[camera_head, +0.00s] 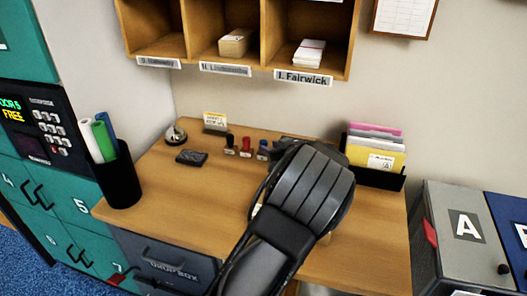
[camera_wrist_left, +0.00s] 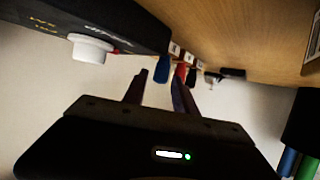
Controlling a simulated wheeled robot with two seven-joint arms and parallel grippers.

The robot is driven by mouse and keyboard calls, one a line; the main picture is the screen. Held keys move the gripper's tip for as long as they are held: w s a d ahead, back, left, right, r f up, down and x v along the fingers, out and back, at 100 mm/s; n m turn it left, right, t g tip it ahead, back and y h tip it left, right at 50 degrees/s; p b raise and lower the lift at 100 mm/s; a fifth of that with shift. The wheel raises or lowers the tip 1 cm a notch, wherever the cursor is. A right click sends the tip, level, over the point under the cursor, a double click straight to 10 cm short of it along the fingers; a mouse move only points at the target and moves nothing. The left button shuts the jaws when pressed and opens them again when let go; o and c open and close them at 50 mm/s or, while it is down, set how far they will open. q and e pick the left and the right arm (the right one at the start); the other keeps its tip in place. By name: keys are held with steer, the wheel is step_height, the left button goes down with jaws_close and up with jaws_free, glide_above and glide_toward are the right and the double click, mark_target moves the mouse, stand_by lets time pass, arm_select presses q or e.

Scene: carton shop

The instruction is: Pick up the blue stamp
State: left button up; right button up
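The blue stamp (camera_head: 263,149) stands upright on the wooden desk, at the right end of a short row. In the left wrist view, my left gripper (camera_wrist_left: 161,82) is open and empty. The blue stamp's handle (camera_wrist_left: 162,69) appears between the fingertips, and the red stamp (camera_wrist_left: 180,71) shows by the right finger. My right gripper is not in view.
A black device (camera_wrist_left: 110,25) with a white knob is beside the stamps. A black ink pad (camera_head: 192,157), a tape dispenser (camera_head: 175,135) and a pen cup (camera_head: 120,180) are left. A file holder (camera_head: 375,176) stands right. Cubbyholes (camera_head: 225,15) hang above. The front-left desk is clear.

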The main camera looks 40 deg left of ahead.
arm_select(q)
steer(key=shift+a, duration=0.2)
steer(key=p+x, duration=0.3)
steer(key=x, duration=0.1)
steer(key=shift+a, duration=0.25)
steer(key=shift+w+a+f, duration=0.1)
steer(key=shift+a+f, duration=0.05)
jaws_close()
stand_by(0.4)
